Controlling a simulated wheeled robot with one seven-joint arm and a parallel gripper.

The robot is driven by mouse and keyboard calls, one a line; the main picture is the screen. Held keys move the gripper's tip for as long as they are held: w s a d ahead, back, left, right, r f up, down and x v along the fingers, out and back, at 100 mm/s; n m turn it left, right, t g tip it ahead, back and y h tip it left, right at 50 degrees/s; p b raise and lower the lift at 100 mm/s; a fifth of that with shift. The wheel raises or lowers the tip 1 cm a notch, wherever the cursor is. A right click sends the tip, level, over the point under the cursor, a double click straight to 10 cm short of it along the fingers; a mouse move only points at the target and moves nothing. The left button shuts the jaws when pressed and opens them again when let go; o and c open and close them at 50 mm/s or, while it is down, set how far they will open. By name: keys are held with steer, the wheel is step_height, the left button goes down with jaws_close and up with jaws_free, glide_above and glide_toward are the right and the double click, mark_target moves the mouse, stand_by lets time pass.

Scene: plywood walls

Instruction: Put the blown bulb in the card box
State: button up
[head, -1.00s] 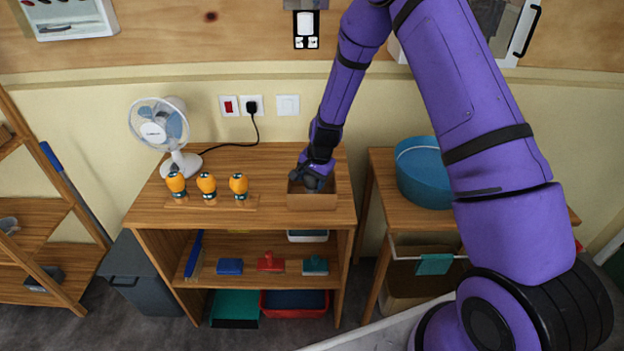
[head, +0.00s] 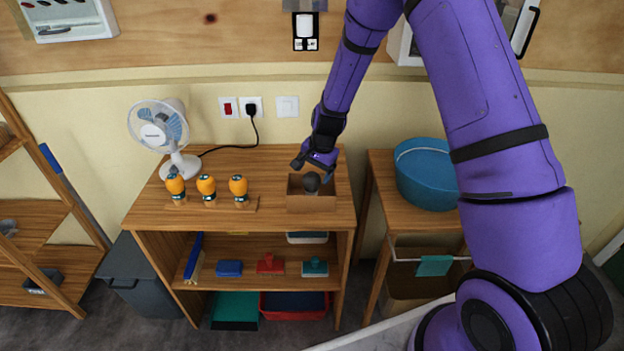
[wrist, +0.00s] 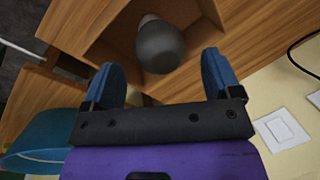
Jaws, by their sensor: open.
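The blown bulb (head: 312,183) is dark grey and sits inside the open card box (head: 305,204) at the right end of the wooden bench top. In the wrist view the bulb (wrist: 160,46) stands within the box walls (wrist: 112,32), beyond my fingertips. My gripper (head: 312,165) is open and empty just above and behind the box. In the wrist view its two blue fingers (wrist: 161,75) are spread apart, with the bulb clear of them.
Several orange bulbs (head: 207,187) stand in a row on a wooden strip at the bench's left. A white fan (head: 160,132) stands behind them. A blue round tub (head: 425,174) is on the side table to the right. The bench between bulbs and box is clear.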

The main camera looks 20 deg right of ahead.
steer(key=s+d+r+n+t, duration=0.1)
steer(key=s+r, duration=0.4)
steer(key=r, duration=0.4)
steer(key=s+d+r+n, duration=0.15)
steer(key=s+r, duration=0.25)
steer(key=r, duration=0.6)
steer(key=s+d+r+n+t, duration=0.1)
steer(key=s+r+n, duration=0.1)
steer(key=s+r, duration=0.5)
steer(key=s+d+r+n, duration=0.1)
steer(key=s+r, duration=0.2)
steer(key=s, duration=0.4)
steer(key=s+d+r+n+t+h, duration=0.1)
steer(key=s+r+n, duration=0.1)
steer(key=s+r, duration=0.2)
steer(key=s+r+n, duration=0.1)
steer(key=s+r, duration=0.2)
steer(key=s, duration=0.6)
steer(key=shift+s+d+r+n+h, duration=0.35)
steer(key=shift+d+h, duration=0.05)
